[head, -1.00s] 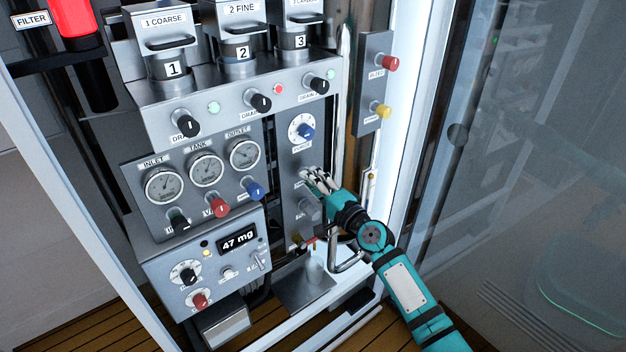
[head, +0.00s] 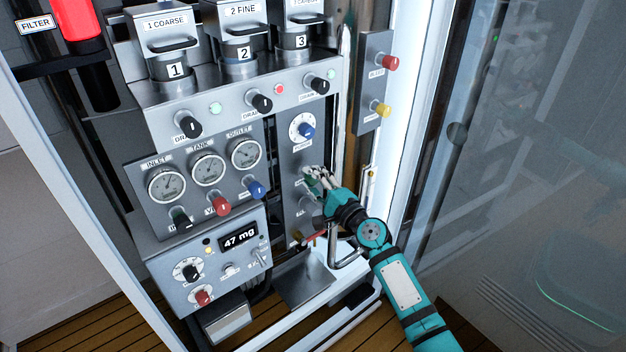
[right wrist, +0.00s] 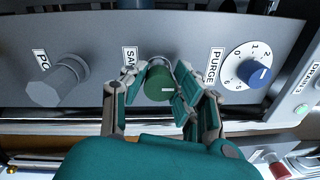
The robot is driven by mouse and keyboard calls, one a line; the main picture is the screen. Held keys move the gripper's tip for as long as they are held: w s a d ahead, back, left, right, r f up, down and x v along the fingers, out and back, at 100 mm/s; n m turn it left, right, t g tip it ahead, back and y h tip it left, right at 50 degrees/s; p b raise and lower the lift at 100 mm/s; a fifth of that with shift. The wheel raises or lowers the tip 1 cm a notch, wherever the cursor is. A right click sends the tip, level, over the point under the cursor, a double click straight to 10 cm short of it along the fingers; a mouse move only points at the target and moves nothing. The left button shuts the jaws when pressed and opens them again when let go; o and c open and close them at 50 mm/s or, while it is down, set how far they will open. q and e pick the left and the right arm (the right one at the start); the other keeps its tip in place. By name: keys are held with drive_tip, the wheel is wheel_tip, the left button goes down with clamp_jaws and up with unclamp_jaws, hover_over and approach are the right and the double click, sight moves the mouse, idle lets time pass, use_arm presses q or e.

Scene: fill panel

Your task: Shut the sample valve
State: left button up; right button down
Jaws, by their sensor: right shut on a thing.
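The sample valve is a round green knob (right wrist: 158,84) on the grey panel, beside a partly covered label that reads "SA" in the right wrist view. A short white mark shows on the knob's face. My right gripper (right wrist: 157,92) is shut on this knob, with fingers on both sides of it. In the head view my right gripper (head: 316,182) reaches the panel below the purge dial, and its fingers hide most of the knob. My left gripper is not in view.
The blue purge knob (right wrist: 258,75) on its numbered white dial sits close to the fingers. A grey knob (right wrist: 58,82) is on the other side. A metal tray (head: 303,283) lies below. Red (head: 390,63) and yellow (head: 382,110) knobs stick out at upper right.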

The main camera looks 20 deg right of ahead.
drive_tip(key=shift+r, duration=0.1)
drive_tip(key=c, duration=1)
unclamp_jaws()
drive_tip(key=v, duration=1.2)
drive_tip(key=s+d+f+n+g+h, duration=0.15)
drive_tip(key=s+f+n+g, duration=0.35)
drive_tip(key=f, duration=1.2)
drive_tip(key=s+f+n+g+h, duration=0.25)
drive_tip(key=s+f, duration=0.45)
drive_tip(key=f, duration=1.1)
drive_tip(key=s+f+n+g+h, duration=0.1)
drive_tip(key=s+f+n+g, duration=0.35)
drive_tip(key=s+f, duration=0.9)
drive_tip(key=s+f+n+g, duration=0.1)
drive_tip(key=s+f+n, duration=0.1)
drive_tip(key=s, duration=0.5)
drive_tip(key=s+a+f+n+g, duration=0.1)
drive_tip(key=s+f+n+g, duration=0.1)
drive_tip(key=s, duration=0.6)
drive_tip(key=s+f+n+g+h, duration=0.1)
drive_tip(key=s+f+n, duration=0.2)
drive_tip(key=s, duration=0.5)
drive_tip(key=shift+a+f+n, duration=0.3)
drive_tip(key=shift+f+n, duration=0.1)
drive_tip(key=shift+n, duration=0.1)
